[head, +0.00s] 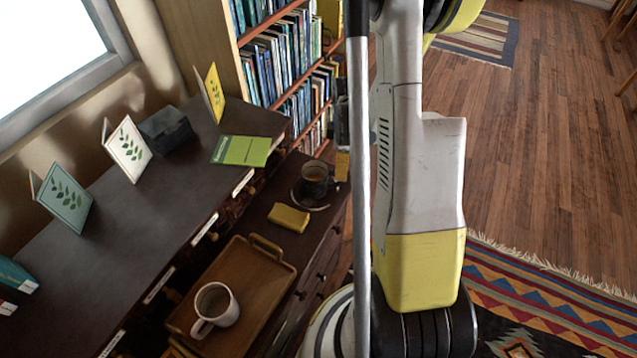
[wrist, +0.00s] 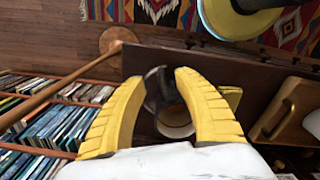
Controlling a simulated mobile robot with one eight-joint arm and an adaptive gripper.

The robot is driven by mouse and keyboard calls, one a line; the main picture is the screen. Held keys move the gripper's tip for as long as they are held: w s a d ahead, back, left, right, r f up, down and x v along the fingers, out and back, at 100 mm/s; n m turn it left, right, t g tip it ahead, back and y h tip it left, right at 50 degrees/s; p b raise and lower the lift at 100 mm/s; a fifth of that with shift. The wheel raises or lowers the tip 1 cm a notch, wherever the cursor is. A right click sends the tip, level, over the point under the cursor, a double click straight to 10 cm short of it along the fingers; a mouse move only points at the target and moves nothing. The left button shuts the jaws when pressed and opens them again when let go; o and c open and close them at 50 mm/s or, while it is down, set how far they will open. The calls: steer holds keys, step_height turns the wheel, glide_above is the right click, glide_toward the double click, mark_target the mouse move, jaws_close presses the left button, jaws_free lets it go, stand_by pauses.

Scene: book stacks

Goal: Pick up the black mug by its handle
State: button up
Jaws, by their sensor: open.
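The black mug (head: 315,176), with brown liquid in it, stands upright on a dark saucer (head: 313,205) at the right end of the lower dark cabinet top. Its handle is hard to make out in the head view. In the wrist view the dark mug (wrist: 163,92) shows between the two yellow fingers, partly hidden by them. My gripper (wrist: 161,77) is open, with curved fingers spread on either side of the mug. I cannot tell whether either finger touches it. In the head view my gripper is mostly hidden by my arm; one yellow finger shows close to the mug's right side.
A yellow block (head: 288,218) lies near the saucer. A wooden tray (head: 262,284) holds a white mug (head: 222,318). A higher dark top (head: 175,185) carries standing cards and a black box (head: 166,129). A bookshelf (head: 290,55) stands behind. Open floor lies to the right.

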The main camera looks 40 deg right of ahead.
mark_target(340, 183)
steer(key=f+b, duration=0.1)
steer(key=f, duration=0.1)
steer(key=f+b, duration=0.1)
steer(key=f, duration=0.2)
steer(key=shift+w+a+f+b, duration=0.1)
steer(key=shift+a+b, duration=0.1)
steer(key=shift+b, duration=0.15)
jaws_close()
